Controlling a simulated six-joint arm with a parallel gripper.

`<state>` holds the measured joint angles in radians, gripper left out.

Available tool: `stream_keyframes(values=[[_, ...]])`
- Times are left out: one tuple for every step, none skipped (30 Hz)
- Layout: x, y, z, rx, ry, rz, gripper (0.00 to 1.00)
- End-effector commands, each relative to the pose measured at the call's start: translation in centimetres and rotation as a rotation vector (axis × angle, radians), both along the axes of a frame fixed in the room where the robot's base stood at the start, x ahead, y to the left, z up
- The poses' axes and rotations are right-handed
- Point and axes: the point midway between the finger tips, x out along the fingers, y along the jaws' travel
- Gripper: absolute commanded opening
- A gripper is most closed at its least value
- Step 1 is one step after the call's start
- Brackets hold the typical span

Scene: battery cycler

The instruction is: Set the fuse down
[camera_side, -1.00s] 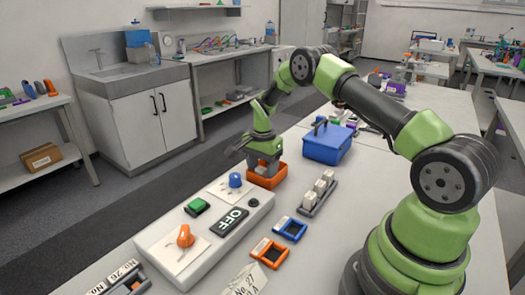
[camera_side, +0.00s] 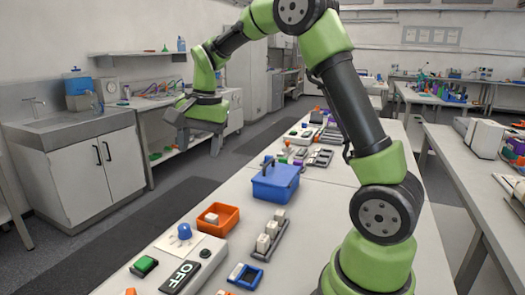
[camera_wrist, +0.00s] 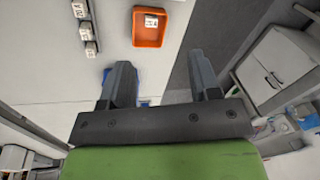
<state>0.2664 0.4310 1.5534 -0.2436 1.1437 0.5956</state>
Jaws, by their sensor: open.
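A white fuse (camera_side: 211,218) lies inside the orange tray (camera_side: 228,211), apart from my gripper. The wrist view shows the fuse (camera_wrist: 151,20) with dark print on its face, in the upper part of the orange tray (camera_wrist: 148,42). My gripper (camera_side: 199,143) is open and empty, raised well above the table. In the wrist view its two fingers (camera_wrist: 160,62) stand apart with only grey floor and table between them.
Several white fuses stand in a grey rack (camera_side: 254,253) right of the tray. A blue box with a handle (camera_side: 275,182) stands behind. A blue frame (camera_side: 243,277) lies near the rack.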

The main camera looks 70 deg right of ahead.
Motion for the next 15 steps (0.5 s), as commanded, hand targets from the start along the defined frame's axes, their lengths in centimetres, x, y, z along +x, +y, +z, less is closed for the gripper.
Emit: stream_keyframes(values=[[-1.4, 1.5, 2.0, -0.010, -0.046, 0.070, 0.57], [-2.3, 2.2, 2.9, -0.016, -0.068, 0.113, 0.57], [-3.5, 3.2, 4.0, -0.024, -0.100, 0.167, 0.57], [-4.4, 3.9, 4.7, -0.031, -0.123, 0.209, 0.57], [-5.4, 4.6, 5.3, -0.038, -0.146, 0.248, 0.57], [-6.7, 5.5, 6.0, -0.049, -0.178, 0.304, 0.57], [-7.8, 6.1, 6.5, -0.057, -0.201, 0.343, 0.57], [-8.9, 6.7, 6.9, -0.065, -0.225, 0.383, 0.57], [-10.3, 7.5, 7.2, -0.077, -0.257, 0.436, 0.57], [-11.4, 8.0, 7.4, -0.086, -0.280, 0.475, 0.57], [-12.4, 8.5, 7.5, -0.097, -0.304, 0.512, 0.57], [-13.8, 9.0, 7.6, -0.108, -0.333, 0.560, 0.57], [-14.7, 9.4, 7.5, -0.118, -0.355, 0.594, 0.57], [-15.6, 9.7, 7.4, -0.128, -0.374, 0.625, 0.57], [-16.7, 10.1, 7.2, -0.138, -0.398, 0.662, 0.57]])
